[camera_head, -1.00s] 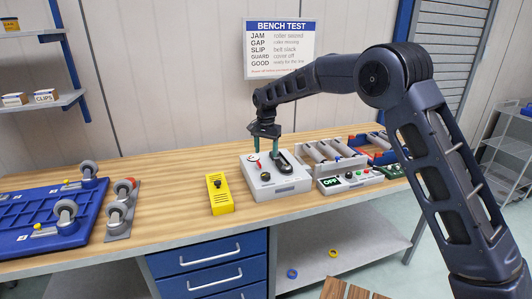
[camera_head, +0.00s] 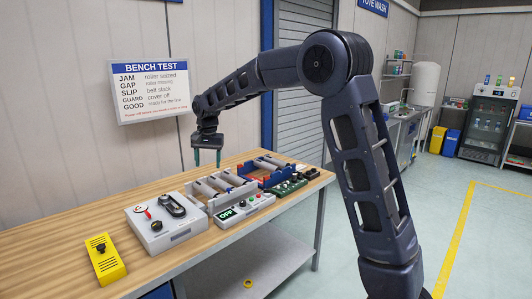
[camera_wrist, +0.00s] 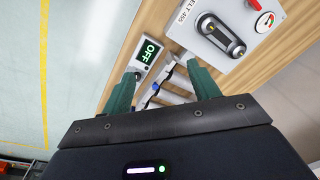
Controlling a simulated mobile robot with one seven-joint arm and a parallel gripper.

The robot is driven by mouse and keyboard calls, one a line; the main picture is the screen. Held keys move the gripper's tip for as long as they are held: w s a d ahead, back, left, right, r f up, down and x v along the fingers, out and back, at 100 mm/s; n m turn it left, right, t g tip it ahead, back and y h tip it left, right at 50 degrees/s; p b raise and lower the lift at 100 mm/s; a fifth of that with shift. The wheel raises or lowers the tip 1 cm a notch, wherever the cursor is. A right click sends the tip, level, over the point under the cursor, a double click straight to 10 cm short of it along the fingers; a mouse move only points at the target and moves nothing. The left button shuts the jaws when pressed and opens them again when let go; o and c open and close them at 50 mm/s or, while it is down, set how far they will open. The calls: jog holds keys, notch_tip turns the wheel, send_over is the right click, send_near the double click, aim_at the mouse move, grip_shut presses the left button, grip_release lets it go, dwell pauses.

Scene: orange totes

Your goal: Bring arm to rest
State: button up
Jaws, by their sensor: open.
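My gripper (camera_head: 207,157) hangs above the workbench (camera_head: 50,240), its two green fingers pointing down and apart with nothing between them. It is over the back of the roller unit (camera_head: 222,188), clear of it. In the wrist view the open fingers (camera_wrist: 153,85) frame part of the rollers and the control box with an OFF display (camera_wrist: 149,50). My arm reaches from the right, bent at a high elbow.
A grey belt tester with a gauge (camera_head: 163,223) and a yellow box (camera_head: 104,258) stand on the bench left of the rollers. A blue-edged roller frame (camera_head: 262,172) and green board (camera_head: 285,187) sit to the right. Open floor lies right of the bench.

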jog(key=s+d+r+t, duration=0.1)
jog(key=s+d+r, duration=0.15)
jog(key=d, duration=0.75)
jog(key=s+d+r, duration=0.2)
jog(key=d+r, duration=0.1)
jog(key=d, duration=0.7)
jog(key=s+d+r+t, duration=0.1)
jog(key=s+d+r, duration=0.15)
jog(key=d, duration=0.85)
jog(key=s+d+f+t, duration=0.1)
jog(key=s+d+f, duration=0.2)
jog(key=s+d, duration=0.6)
jog(key=s+d+f+t, duration=0.1)
jog(key=s+d+f, duration=0.2)
jog(key=s+d, duration=0.7)
jog(key=shift+s+h, duration=0.3)
jog(key=shift+h, duration=0.1)
